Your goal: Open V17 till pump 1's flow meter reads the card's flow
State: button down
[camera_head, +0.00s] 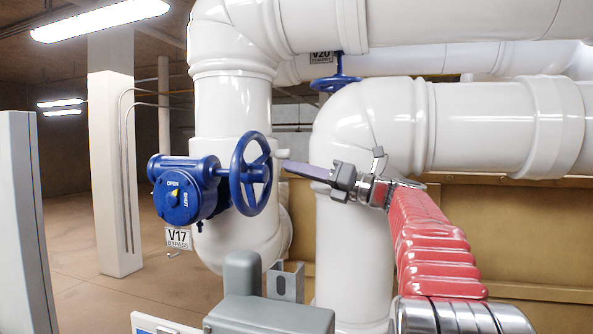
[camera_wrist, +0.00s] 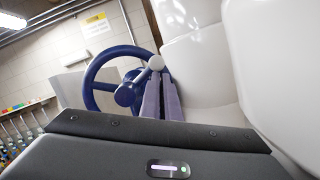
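The V17 valve has a blue gearbox (camera_head: 181,199) with an OPEN/SHUT dial and a small yellow mark; its exact setting is too small to tell. Its blue handwheel (camera_head: 238,172) has a pale knob (camera_head: 281,154) on the right rim. The tag V17 BYPASS (camera_head: 178,238) hangs below. My gripper (camera_head: 287,167) reaches in from the right, its purple-grey fingertips at the knob. In the wrist view, the two fingers (camera_wrist: 161,82) lie close together with a narrow gap, just below the knob (camera_wrist: 156,62). Whether they grip it cannot be told. No readable flow meter or flow card shows.
Thick white pipes (camera_head: 490,120) stand behind and right of the valve. Another blue wheel with a V20 tag (camera_head: 335,82) is higher up. A grey box (camera_head: 268,312) stands low in front. Open floor (camera_head: 85,285) lies left. A yellow-topped wall sign (camera_wrist: 95,25) is unreadable.

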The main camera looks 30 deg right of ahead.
jog(key=shift+f, duration=0.1)
jog(key=s+d+f, duration=0.5)
jog(key=s+f, duration=0.1)
jog(key=s, duration=0.1)
jog(key=shift+s+d+f, duration=0.15)
jog(key=shift+s+d, duration=0.25)
dwell(0.7)
